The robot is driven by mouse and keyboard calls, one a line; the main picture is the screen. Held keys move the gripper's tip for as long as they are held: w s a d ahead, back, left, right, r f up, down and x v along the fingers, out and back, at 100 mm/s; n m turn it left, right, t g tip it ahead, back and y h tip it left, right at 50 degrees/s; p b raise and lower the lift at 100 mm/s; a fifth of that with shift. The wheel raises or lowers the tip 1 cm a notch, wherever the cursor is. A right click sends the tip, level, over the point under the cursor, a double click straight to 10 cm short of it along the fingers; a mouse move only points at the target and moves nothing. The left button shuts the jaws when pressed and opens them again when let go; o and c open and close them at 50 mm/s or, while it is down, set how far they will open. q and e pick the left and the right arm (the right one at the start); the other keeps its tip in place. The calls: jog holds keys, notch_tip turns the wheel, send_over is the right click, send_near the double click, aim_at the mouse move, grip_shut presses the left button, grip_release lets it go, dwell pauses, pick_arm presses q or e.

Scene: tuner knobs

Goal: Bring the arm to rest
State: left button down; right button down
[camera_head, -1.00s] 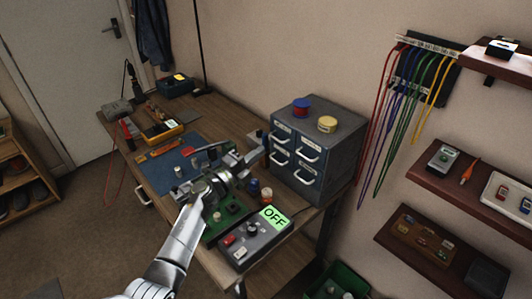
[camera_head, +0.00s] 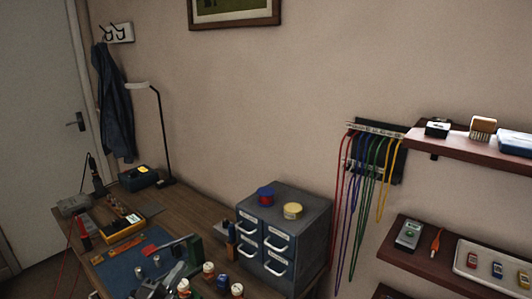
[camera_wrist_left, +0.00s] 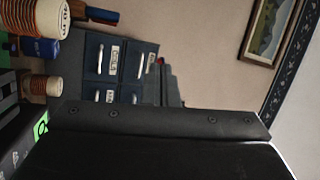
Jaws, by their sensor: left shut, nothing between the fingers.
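My left gripper (camera_head: 168,281) is at the bottom edge of the head view, over the workbench by the blue mat (camera_head: 121,276). Most of its arm is out of the frame. It is shut with nothing between its fingers. In the left wrist view its dark body (camera_wrist_left: 160,150) fills the bottom. The grey drawer cabinet (camera_head: 284,231) stands to the right of the gripper, apart from it; it also shows in the left wrist view (camera_wrist_left: 118,62). My right gripper is in neither view.
Small capped jars (camera_head: 209,268) stand close to the gripper's right. A yellow-edged box (camera_head: 125,221), a lamp (camera_head: 159,130) and a dark toolbox (camera_head: 138,178) are farther back. Coloured cables (camera_head: 370,175) and shelves (camera_head: 437,254) are on the right wall.

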pick_arm(q)
jog(key=s+a+f+n+g+y, duration=0.55)
jog(key=s+a+n+y, duration=0.75)
jog(key=n, duration=0.3)
jog(key=s+d+f+n+g+h, duration=0.1)
jog(key=s+d+f+g, duration=0.15)
jog(key=s, duration=0.55)
jog(key=s+d+f+n+g+h, duration=0.2)
jog(key=s+g, duration=0.2)
jog(key=s, duration=0.4)
jog(key=s+d+f+n+g+h, duration=0.1)
jog(key=s+d+f+g, duration=0.2)
jog(key=s, duration=0.5)
notch_tip(320, 180, down, 25)
jog(key=a+g, duration=0.2)
jog(key=a, duration=0.1)
jog(key=s+d+f+g+h, duration=0.1)
jog(key=s+f, duration=1.3)
jog(key=s, duration=0.1)
jog(key=shift+d+f, duration=0.25)
jog(key=shift+f, duration=0.15)
